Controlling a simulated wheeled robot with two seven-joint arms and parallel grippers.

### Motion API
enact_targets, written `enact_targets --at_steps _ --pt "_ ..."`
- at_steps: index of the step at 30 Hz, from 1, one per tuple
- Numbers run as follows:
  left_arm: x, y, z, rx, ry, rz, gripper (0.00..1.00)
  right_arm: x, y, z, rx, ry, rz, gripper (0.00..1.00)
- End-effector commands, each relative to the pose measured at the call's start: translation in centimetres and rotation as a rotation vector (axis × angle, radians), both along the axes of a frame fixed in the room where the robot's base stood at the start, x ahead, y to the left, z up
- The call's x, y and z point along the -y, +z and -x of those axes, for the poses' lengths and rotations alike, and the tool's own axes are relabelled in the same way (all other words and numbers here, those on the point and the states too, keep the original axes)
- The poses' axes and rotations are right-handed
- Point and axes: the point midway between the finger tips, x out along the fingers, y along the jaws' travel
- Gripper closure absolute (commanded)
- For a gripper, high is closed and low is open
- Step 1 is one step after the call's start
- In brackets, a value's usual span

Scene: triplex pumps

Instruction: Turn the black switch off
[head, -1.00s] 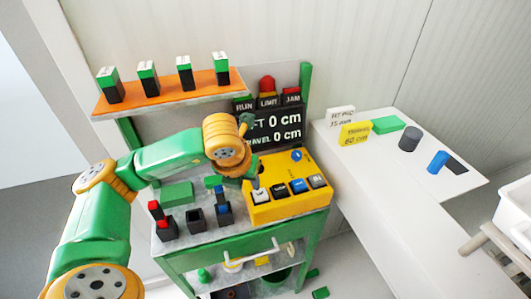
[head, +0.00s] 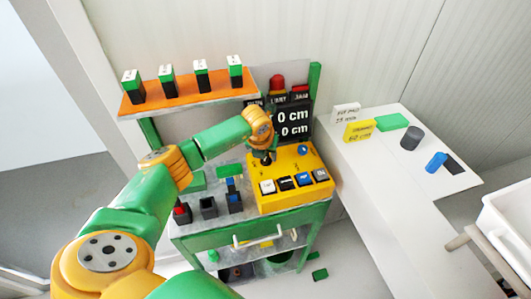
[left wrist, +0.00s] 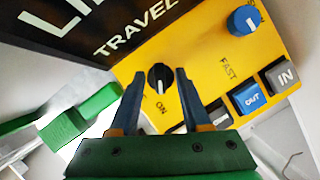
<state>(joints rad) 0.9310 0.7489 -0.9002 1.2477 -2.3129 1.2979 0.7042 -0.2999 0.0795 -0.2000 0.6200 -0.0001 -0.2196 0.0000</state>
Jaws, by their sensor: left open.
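The black switch (left wrist: 159,79) is a round knob with a pale line on the yellow control box (left wrist: 195,65), with the letters "ON" below it in the left wrist view. My left gripper (left wrist: 153,75) is open, its two fingertips on either side of the knob in that view. I cannot tell whether they touch it. In the head view my left gripper (head: 266,158) is over the back left part of the yellow box (head: 305,165) and hides the black switch. My right gripper is not in view.
The box also has a blue knob (left wrist: 244,20) and several push buttons, including a blue one (left wrist: 250,97). A black display panel (head: 292,122) stands behind it. Small dark holders (head: 208,207) stand to the left on the bench. An orange shelf (head: 185,95) is above.

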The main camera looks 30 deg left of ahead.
Motion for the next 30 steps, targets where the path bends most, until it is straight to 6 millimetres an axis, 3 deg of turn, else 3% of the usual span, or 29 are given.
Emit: enact_targets --at_steps 4,9,16,22,30 --pt "0.0 0.0 0.0 0.0 0.0 0.0 0.55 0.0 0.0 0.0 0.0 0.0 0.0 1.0" --pt "0.0 0.0 0.0 0.0 0.001 0.0 1.0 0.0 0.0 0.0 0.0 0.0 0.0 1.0" --pt "-0.1 -0.2 0.0 0.0 -0.022 0.001 1.0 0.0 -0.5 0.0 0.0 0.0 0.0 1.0" --pt "-0.3 -0.6 0.0 0.004 -0.273 0.0 1.0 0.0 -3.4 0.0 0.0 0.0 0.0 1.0" --pt "-0.3 0.1 0.0 0.002 -0.401 0.0 1.0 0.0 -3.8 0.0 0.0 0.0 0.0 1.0"
